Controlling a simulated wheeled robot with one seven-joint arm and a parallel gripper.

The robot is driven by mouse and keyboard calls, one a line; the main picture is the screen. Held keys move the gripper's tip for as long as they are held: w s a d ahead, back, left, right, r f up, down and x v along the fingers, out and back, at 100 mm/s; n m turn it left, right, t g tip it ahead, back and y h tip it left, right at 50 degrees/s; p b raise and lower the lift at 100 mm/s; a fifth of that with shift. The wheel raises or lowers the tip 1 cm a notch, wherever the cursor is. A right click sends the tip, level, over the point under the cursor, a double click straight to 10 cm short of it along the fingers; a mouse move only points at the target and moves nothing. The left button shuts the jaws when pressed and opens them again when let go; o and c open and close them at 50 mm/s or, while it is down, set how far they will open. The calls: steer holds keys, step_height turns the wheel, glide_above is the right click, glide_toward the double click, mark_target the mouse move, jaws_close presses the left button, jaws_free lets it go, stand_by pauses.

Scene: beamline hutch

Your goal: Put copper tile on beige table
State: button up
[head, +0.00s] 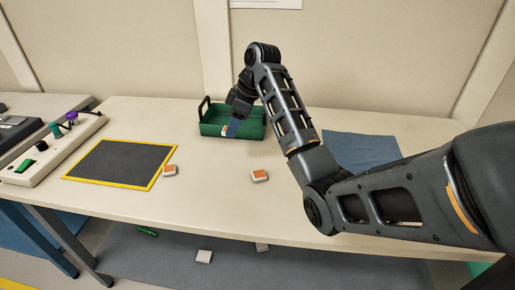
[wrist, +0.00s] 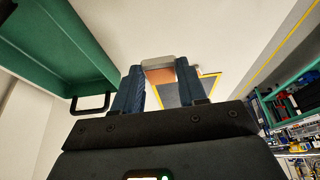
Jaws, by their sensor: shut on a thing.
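My gripper (head: 231,130) is shut on a small tile with a pale edge and a copper-orange face (wrist: 159,75). In the wrist view the tile sits between the two blue fingertips (wrist: 158,82). In the head view only a sliver of the held tile (head: 224,131) shows, in front of the green tray's near wall. I cannot tell its exact height above the table. The beige table (head: 215,205) runs across the head view. Two similar orange-faced white tiles lie on it, one (head: 169,170) beside the mat and one (head: 260,176) near the middle.
The green tray (head: 252,131) with dark handles stands at the back. A yellow-edged dark mat (head: 120,160) lies left, beside a control box (head: 40,165). A blue cloth (head: 360,148) lies right, partly behind my arm. Pale pieces (head: 204,256) lie below the table. The table's front middle has bare room.

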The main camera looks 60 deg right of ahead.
steer(key=shift+w+f, duration=0.15)
steer(key=shift+f, duration=0.15)
steer(key=p, duration=0.1)
glide_above(199, 166)
steer(key=s, duration=0.1)
steer(key=f, duration=0.6)
steer(key=shift+s+d+f, duration=0.2)
steer(key=shift+a+f+p, duration=0.1)
steer(key=shift+f+p, duration=0.2)
steer(key=shift+f, duration=1.75)
steer(key=shift+f, duration=0.15)
steer(key=o, duration=1)
steer(key=v, duration=1.2)
steer(key=shift+r, duration=0.2)
